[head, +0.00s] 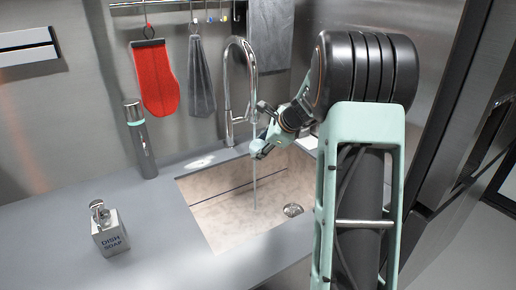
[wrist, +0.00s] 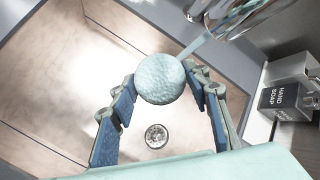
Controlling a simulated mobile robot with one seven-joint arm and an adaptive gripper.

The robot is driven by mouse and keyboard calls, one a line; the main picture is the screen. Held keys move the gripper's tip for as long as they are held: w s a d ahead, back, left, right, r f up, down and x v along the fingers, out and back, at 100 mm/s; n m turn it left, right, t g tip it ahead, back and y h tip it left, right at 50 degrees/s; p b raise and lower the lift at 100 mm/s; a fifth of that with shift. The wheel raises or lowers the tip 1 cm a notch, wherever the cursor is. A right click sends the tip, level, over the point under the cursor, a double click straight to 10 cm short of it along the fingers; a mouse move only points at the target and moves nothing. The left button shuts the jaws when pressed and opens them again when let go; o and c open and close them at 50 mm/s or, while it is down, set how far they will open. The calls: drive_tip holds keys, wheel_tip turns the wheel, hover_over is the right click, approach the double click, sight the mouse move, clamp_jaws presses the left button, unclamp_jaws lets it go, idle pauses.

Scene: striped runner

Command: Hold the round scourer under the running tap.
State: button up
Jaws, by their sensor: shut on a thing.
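The round scourer (wrist: 160,79) is pale blue-green and sits between my fingertips in the wrist view. My gripper (wrist: 157,88) is shut on it, one blue-padded finger at each side. In the head view my gripper (head: 262,146) is over the back of the sink, below the tap's spout. The tap (head: 228,95) is a tall chrome gooseneck with water running. The water stream (head: 255,185) falls past the fingertips into the basin. In the wrist view the stream (wrist: 205,46) reaches the scourer's upper right edge; whether it wets the face is unclear.
The sink basin (head: 215,205) is beige, with a round drain (head: 293,210). A dish soap bottle (head: 108,230) and a grey cylinder (head: 140,140) stand on the left counter. A red mitt (head: 158,80) and grey cloths hang behind. A hand soap dispenser (wrist: 285,97) is at right.

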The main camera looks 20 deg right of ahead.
drive_tip(key=s+a+b, duration=0.1)
drive_tip(key=s+b, duration=0.1)
drive_tip(key=s, duration=0.4)
drive_tip(key=shift+a, duration=0.25)
idle(1.2)
drive_tip(key=s+a+r+p, duration=0.1)
drive_tip(key=s+r, duration=0.3)
drive_tip(key=s, duration=0.1)
drive_tip(key=shift+a+p, duration=0.15)
drive_tip(key=shift+p, duration=0.25)
idle(0.4)
